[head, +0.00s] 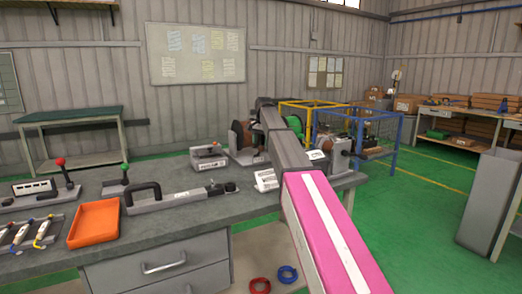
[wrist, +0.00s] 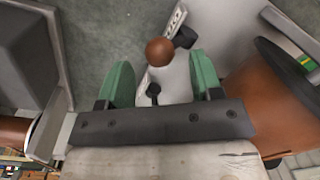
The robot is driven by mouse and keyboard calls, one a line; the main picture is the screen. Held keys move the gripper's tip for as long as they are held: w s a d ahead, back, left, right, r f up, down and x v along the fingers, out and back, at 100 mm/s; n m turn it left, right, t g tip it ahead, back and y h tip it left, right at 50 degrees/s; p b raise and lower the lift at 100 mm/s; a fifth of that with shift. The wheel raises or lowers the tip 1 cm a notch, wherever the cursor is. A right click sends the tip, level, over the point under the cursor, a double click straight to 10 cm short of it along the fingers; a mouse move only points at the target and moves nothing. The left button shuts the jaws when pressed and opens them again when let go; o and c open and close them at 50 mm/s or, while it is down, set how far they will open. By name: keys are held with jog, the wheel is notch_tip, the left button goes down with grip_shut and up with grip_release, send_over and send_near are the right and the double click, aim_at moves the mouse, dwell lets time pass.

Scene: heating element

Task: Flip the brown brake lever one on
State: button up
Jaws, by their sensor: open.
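In the wrist view, a lever with a round brown knob (wrist: 159,52) stands on a grey, slotted mount. The knob lies just beyond and between the fingertips, nearer the middle of the gap than either finger. My gripper (wrist: 160,70) is open, with a green-padded finger on each side and clear space between each pad and the knob. The lever's shaft is mostly hidden under the knob, so its on or off position cannot be told. In the head view, my arm hides the gripper and the knob.
A large brown cylinder (wrist: 270,110) is close to the right finger in the wrist view. A grey block (wrist: 30,50) stands at left. In the head view, the workbench (head: 200,220) holds an orange tray (head: 94,222) and a black-handled device (head: 165,196).

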aim_at(261, 148)
jog(key=shift+w+f, duration=0.1)
jog(key=shift+f, duration=1.85)
jog(key=shift+c, duration=0.2)
grip_shut()
jog(key=shift+w+a+r+g+h, duration=0.25)
jog(key=shift+w+r+g+h, duration=0.05)
jog(key=shift+w+g, duration=0.3)
jog(key=shift+w+a+r+g, duration=0.1)
jog(key=shift+w+r+g, duration=0.15)
jog(key=shift+g, duration=0.45)
jog(key=shift+s+h, duration=0.1)
jog(key=shift+h, duration=0.2)
jog(key=shift+o, duration=0.2)
grip_release()
